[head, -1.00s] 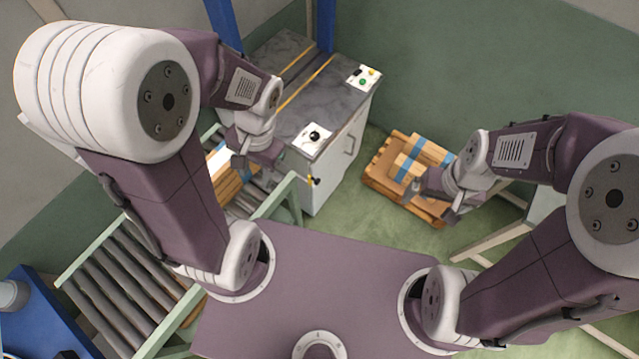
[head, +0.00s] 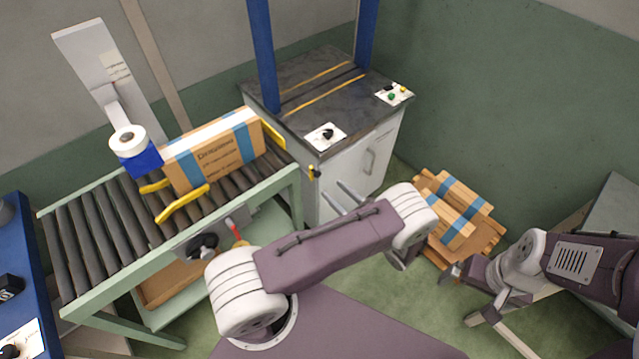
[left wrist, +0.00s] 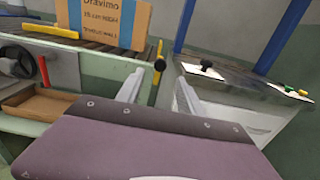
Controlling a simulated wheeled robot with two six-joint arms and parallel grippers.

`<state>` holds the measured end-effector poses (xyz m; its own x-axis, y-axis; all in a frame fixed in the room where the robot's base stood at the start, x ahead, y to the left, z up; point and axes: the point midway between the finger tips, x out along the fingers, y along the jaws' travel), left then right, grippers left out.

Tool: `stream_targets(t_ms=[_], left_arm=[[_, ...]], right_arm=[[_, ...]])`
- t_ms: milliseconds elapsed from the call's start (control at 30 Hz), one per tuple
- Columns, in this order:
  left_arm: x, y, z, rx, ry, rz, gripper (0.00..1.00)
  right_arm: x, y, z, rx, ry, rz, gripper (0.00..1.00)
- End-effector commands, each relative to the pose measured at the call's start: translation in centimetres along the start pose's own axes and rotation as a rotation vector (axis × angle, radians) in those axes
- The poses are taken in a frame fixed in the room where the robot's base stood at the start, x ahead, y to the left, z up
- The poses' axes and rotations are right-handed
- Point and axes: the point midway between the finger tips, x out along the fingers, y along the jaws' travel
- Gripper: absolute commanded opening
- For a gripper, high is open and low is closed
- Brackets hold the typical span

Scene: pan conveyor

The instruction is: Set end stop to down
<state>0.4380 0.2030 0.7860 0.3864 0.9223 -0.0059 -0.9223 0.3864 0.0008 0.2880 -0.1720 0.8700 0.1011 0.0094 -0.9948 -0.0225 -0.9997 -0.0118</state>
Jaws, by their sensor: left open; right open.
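A small lever with a black knob and yellow tip (head: 313,172) sits at the conveyor's right end, beside the cabinet. In the left wrist view the black knob (left wrist: 160,65) has yellow standing above it. A yellow plate (head: 271,134), which looks like the end stop, stands up at the belt end by the box. My left gripper (head: 331,190) is open and empty, its fingers pointing at the lever from just in front; whether they touch it I cannot tell. My right gripper (head: 452,275) is open and empty near the pallet, partly hard to make out.
A cardboard box with blue bands (head: 215,150) stands on the roller conveyor (head: 100,225) between yellow guides. A red-handled lever (head: 234,228) and black wheel are on the conveyor's side. The cabinet (head: 350,165) carries control panels. A pallet with boxes (head: 455,250) is on the floor.

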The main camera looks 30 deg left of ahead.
Motion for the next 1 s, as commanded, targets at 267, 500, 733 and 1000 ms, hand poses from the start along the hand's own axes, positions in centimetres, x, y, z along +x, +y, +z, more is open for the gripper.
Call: stream_targets(t_ms=[267,500,733,1000], left_arm=[[4.1,0.2,0.4,0.0,0.001,0.009,0.44],[8.2,0.1,0.3,-0.002,0.002,0.006,0.44],[9.2,0.1,0.2,-0.002,0.003,0.004,0.44],[9.1,0.1,0.2,-0.002,0.002,0.004,0.05]], right_arm=[[-0.9,0.0,-0.1,0.0,0.0,0.0,0.96],[-1.2,0.0,-0.1,0.0,0.0,0.0,0.96],[-1.3,0.0,-0.1,0.0,0.0,0.0,0.96],[-1.3,0.0,-0.1,0.0,0.0,0.0,0.96]])
